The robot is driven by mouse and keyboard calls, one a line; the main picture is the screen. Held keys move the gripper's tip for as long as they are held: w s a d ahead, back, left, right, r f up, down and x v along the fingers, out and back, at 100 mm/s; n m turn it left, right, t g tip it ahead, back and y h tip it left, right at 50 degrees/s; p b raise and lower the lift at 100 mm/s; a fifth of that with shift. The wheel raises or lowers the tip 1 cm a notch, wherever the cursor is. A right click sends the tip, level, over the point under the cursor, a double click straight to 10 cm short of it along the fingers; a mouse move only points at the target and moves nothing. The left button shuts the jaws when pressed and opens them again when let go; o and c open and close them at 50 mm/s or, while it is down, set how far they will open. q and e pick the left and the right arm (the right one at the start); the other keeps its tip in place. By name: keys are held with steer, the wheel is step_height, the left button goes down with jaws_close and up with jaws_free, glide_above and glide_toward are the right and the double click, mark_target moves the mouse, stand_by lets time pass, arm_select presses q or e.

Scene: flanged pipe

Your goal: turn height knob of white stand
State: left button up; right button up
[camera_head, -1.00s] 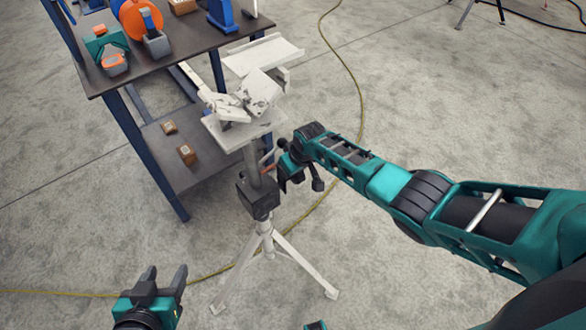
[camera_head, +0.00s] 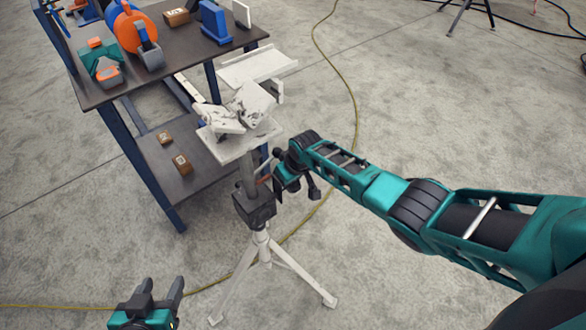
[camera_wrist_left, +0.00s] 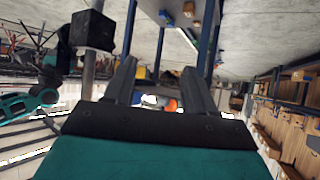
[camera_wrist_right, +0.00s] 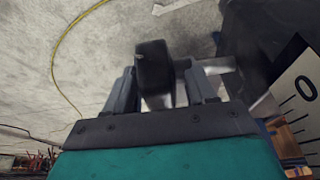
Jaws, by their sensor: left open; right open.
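The white stand (camera_head: 240,145) stands upright on a tripod, with a black clamp block (camera_head: 254,206) on its grey post. My right gripper (camera_head: 274,181) is at the right side of the post, just above the block; its fingers are partly hidden in the head view. In the right wrist view, a black knob (camera_wrist_right: 154,68) on a light shaft shows between the open fingers of this gripper (camera_wrist_right: 160,88). I cannot tell whether they touch it. My left gripper (camera_head: 162,288) is open and empty, low and left of the stand. The left wrist view shows the block (camera_wrist_left: 93,31) ahead, left of its fingers.
A dark workbench (camera_head: 178,62) with tools and bins stands behind and left of the stand, with small brown boxes on its lower shelf (camera_head: 200,165). White parts sit on the stand's top. A yellow cable (camera_head: 352,90) runs along the floor.

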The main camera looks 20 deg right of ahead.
steer(key=p+v, duration=0.5)
steer(key=v, duration=0.6)
steer(key=shift+r, duration=0.1)
steer(key=shift+s+d+r, duration=0.1)
steer(key=shift+s+r, duration=0.05)
steer(key=shift+r, duration=0.4)
steer(key=t+y, duration=0.2)
steer(key=t, duration=0.1)
glide_toward(297, 185)
steer(key=s+a, duration=0.6)
steer(key=s+d+r+m+t+h, duration=0.1)
steer(key=s+d+r+t, duration=0.3)
steer(key=s, duration=0.5)
steer(key=shift+r, duration=0.15)
